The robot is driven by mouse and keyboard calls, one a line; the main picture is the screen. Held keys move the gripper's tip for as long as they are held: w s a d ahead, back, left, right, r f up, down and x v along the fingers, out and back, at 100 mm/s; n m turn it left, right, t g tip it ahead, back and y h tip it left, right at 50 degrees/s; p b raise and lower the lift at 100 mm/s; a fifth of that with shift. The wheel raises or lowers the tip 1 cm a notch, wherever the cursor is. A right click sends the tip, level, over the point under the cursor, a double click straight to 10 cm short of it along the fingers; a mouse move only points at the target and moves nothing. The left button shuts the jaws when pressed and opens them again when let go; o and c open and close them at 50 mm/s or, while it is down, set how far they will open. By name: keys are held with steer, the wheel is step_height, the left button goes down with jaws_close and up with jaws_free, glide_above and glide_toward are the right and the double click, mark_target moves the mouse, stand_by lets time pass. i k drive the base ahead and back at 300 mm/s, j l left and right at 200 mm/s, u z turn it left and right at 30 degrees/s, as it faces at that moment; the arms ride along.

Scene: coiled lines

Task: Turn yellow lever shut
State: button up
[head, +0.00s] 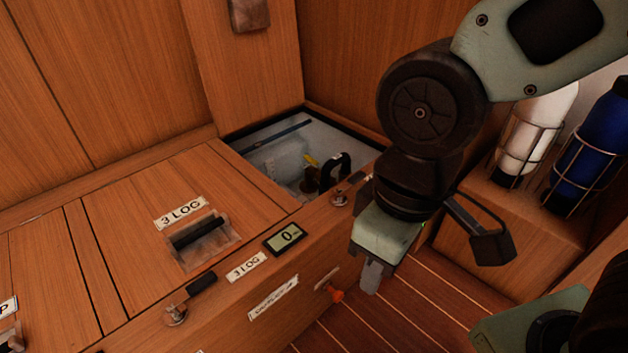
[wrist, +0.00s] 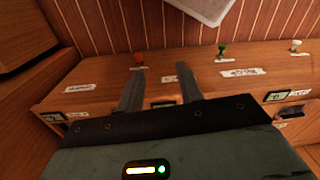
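The yellow lever (head: 311,160) is small in the head view, inside an open recess (head: 268,165) in the wooden bench. Dark fittings beside it partly hide it, and its exact angle is hard to tell. It cannot be made out in the wrist view. My gripper (head: 371,278) is outside the recess, in front of the bench's front face, to the right of and below the lever in the picture. The wrist view shows its two fingers (wrist: 161,76) apart with nothing between them.
A black arched fitting (head: 337,167) stands right beside the lever. A closed lid with a latch handle (head: 198,231) lies left of the recess. Caged white (head: 535,125) and blue (head: 593,150) bottles stand at right.

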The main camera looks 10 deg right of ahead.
mark_target(307, 158)
steer(key=i+l+u, duration=0.25)
steer(key=i+l, duration=0.2)
steer(key=l, duration=0.2)
steer(key=i+l+u, duration=0.15)
steer(key=l, duration=0.2)
steer(key=i+j, duration=0.05)
